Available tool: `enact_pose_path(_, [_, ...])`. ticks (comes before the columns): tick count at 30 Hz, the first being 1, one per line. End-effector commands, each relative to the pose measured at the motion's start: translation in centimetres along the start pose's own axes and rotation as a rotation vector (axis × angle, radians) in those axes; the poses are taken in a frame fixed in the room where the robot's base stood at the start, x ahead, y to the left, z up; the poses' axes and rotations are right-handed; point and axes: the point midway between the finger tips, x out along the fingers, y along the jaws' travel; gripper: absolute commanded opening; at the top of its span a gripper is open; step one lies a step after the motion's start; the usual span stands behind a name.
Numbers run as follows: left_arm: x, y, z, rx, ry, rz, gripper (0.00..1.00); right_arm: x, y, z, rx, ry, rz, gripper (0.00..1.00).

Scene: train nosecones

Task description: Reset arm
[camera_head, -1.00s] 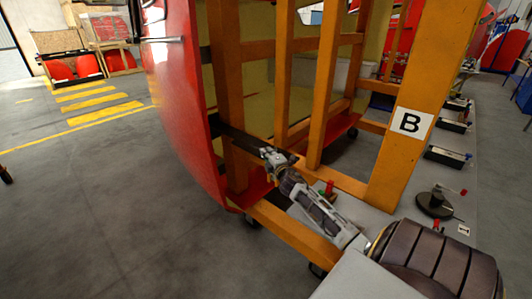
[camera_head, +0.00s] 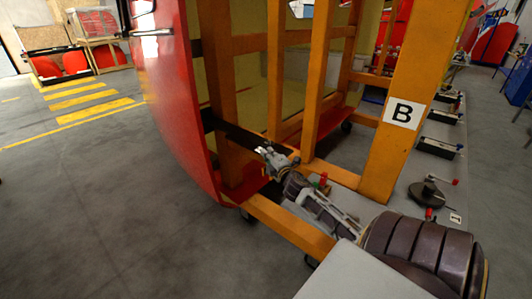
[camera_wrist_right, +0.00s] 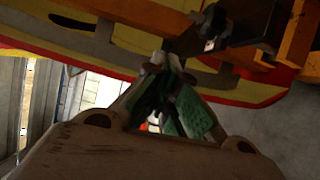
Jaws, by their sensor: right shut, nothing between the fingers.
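My right arm reaches in from the lower right in the head view. Its gripper (camera_head: 264,150) is small there, in front of the orange frame and near a dark bar (camera_head: 236,131) that runs to the red nosecone (camera_head: 166,95). In the right wrist view the gripper (camera_wrist_right: 160,68) has its fingertips together, with nothing held between them. The dark bracket (camera_wrist_right: 225,35) is just beyond the fingertips in that view; I cannot tell whether they touch. My left gripper is not in view.
Several black trays (camera_head: 439,148) and a round dark stand (camera_head: 430,192) line the right side. Open grey floor (camera_head: 90,210) lies to the left.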

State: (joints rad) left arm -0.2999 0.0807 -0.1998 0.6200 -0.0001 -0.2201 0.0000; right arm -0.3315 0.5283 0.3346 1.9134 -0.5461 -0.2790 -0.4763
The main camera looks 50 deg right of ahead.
Motion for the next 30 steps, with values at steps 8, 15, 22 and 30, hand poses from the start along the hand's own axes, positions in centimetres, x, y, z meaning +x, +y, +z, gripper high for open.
enact_pose_path(8, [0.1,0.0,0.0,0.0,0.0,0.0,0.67,-0.4,0.1,0.0,0.0,-0.001,0.0,0.0])
enact_pose_path(15, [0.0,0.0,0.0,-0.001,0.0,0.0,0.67,-0.4,0.1,0.0,0.0,0.0,0.0,0.0])
enact_pose_path(22, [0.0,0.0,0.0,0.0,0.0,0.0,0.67,-0.4,0.1,0.0,0.001,0.0,0.0,0.0])
enact_pose_path(30, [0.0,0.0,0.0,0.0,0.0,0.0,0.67,-1.4,-1.4,-1.0,0.071,-0.025,-0.046,0.0])
